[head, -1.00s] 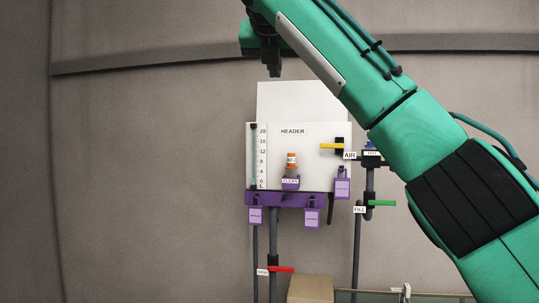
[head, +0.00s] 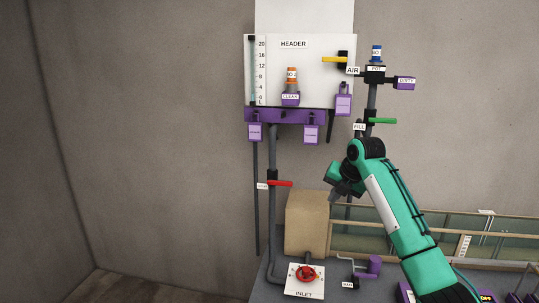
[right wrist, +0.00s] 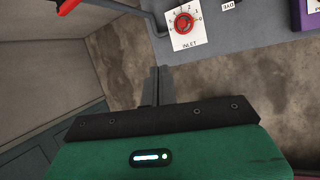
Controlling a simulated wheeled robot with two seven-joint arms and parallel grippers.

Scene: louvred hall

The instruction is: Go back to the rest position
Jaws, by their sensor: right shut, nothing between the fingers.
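My right arm (head: 395,215) comes in from the lower right in the head view, folded at a raised elbow. My right gripper (head: 334,197) hangs at its end, in front of the cardboard-coloured box (head: 306,225). In the right wrist view the right gripper (right wrist: 157,85) shows its two dark fingers pressed together with nothing between them, over bare floor. My left gripper is in neither view.
The white header panel (head: 275,75) with its purple bracket (head: 285,116) hangs on the wall. A red lever (head: 281,184) and green lever (head: 383,121) stick out from pipes. The red inlet knob (head: 306,273) is below; it also shows in the right wrist view (right wrist: 184,23). A glass tank (head: 460,235) stands right.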

